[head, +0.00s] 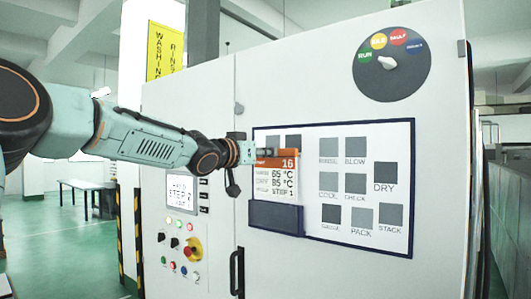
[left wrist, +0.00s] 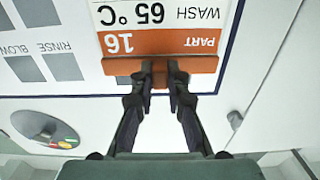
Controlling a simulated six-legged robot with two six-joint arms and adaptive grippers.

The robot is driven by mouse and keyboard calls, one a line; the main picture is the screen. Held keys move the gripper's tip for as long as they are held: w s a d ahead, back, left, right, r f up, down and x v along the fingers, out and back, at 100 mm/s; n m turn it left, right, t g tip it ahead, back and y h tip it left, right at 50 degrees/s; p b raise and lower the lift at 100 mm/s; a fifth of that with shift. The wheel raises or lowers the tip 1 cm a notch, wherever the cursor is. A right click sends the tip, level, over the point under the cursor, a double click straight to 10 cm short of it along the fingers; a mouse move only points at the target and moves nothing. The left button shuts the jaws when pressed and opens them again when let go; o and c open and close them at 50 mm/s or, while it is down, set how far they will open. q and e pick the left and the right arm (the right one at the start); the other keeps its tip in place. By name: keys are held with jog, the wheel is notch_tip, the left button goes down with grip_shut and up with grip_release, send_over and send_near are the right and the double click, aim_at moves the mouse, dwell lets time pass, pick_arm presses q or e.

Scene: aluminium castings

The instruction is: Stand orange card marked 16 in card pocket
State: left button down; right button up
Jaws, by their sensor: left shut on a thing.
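The orange card marked 16 (head: 278,180) has an orange top band and a white lower part with wash text. It is upright in front of the white board, just above the dark blue card pocket (head: 276,218). I cannot tell whether its lower edge is inside the pocket. My left gripper (head: 262,153) is shut on the card's orange top edge. In the left wrist view, the card (left wrist: 165,40) appears upside down and both fingertips (left wrist: 160,78) pinch its orange grip. The pocket is out of that view. My right gripper is not in view.
The blue-framed board (head: 310,228) carries grey squares labelled such as DRY, BLOW and STACK. A round dial (head: 392,64) is above right.

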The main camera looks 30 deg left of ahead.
aim_at(274, 182)
pick_arm(q)
jog(key=shift+f+b, duration=3.45)
jog(key=shift+f, duration=0.65)
jog(key=c, duration=1.3)
grip_release()
jog(key=shift+o, duration=0.2)
notch_tip(274, 182, up, 10)
jog(key=shift+s+f, duration=0.1)
dwell(0.4)
